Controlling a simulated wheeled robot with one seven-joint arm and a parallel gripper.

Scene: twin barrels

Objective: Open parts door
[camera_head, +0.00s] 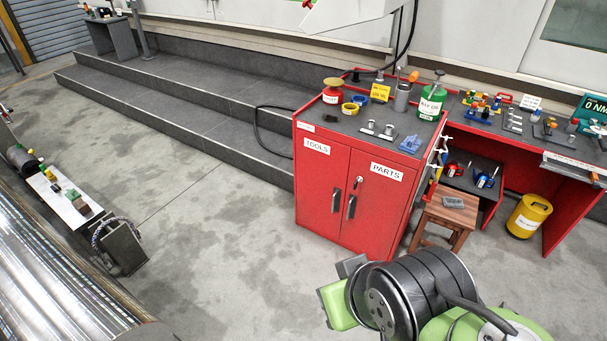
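The red cabinet (312,222) stands right of centre with both of its doors shut. The parts door (378,222) is the right one, with a white PARTS label (386,171) near its top. My gripper cannot be made out.
A wooden stool (446,217) stands right of the cabinet, by a red workbench (572,175). A yellow bucket (529,216) is under the bench. Cans and tools crowd the cabinet top. Grey steps (200,105) run behind left. The floor (235,260) left of the cabinet is clear.

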